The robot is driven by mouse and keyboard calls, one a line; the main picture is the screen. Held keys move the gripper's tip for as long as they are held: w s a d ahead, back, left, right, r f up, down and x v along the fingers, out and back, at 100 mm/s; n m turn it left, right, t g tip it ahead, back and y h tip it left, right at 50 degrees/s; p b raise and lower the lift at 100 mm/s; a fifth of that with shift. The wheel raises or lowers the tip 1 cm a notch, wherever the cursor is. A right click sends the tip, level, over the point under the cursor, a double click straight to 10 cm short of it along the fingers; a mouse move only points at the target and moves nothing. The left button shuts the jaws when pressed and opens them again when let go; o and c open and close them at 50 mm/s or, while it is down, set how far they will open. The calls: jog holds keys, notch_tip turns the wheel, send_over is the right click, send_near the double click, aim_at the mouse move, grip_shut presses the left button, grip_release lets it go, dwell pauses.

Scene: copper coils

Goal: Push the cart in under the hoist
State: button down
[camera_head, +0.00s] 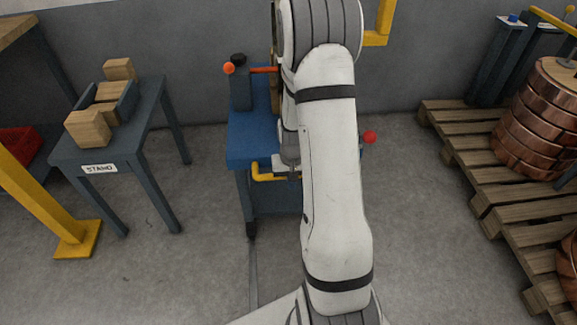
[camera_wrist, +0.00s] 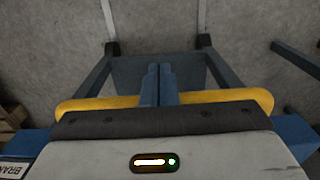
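The blue cart (camera_head: 250,140) stands mid-picture in the head view, partly hidden behind my arm. Its yellow handle bar (camera_head: 268,177) is on its near side, and a caster shows below. In the wrist view the yellow handle bar (camera_wrist: 95,103) runs crosswise on both sides of my fingers. My gripper (camera_wrist: 157,72) has its two fingers together, with only a thin dark line between them, at the middle of the bar. I cannot tell whether they touch it. The head view hides the fingertips. I cannot identify the hoist for sure; a yellow bracket (camera_head: 377,38) shows at the top.
A grey table (camera_head: 150,100) marked STAND, bearing wooden blocks, is left of the cart. A yellow post (camera_head: 40,200) stands on the floor at far left. Pallets (camera_head: 462,130) with copper coils (camera_head: 535,125) fill the right. Bare floor lies between them. A grey wall is behind.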

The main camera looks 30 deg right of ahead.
jog(key=shift+s, duration=0.15)
jog(key=s+a+r+p, duration=0.1)
jog(key=s+r+p, duration=0.2)
jog(key=r+p, duration=0.6)
notch_tip(320, 180, up, 3)
jog(key=shift+s+a, duration=0.15)
jog(key=shift+s, duration=0.15)
dwell(0.6)
dwell(0.4)
jog(key=s+a+r+n+t+p, duration=0.1)
jog(key=s+a+r+p, duration=0.3)
jog(key=r, duration=0.9)
jog(key=s+a+r+n+p, duration=0.1)
jog(key=s+a+r+p, duration=0.3)
jog(key=r, duration=0.8)
jog(key=s+a+r+n+t+p, duration=0.1)
jog(key=s+a+r+p, duration=0.3)
jog(key=r+p, duration=0.4)
notch_tip(320, 180, up, 6)
jog(key=shift+s+f+n+t, duration=0.2)
jog(key=shift+s+n+t, duration=0.1)
jog(key=shift+s+n, duration=0.3)
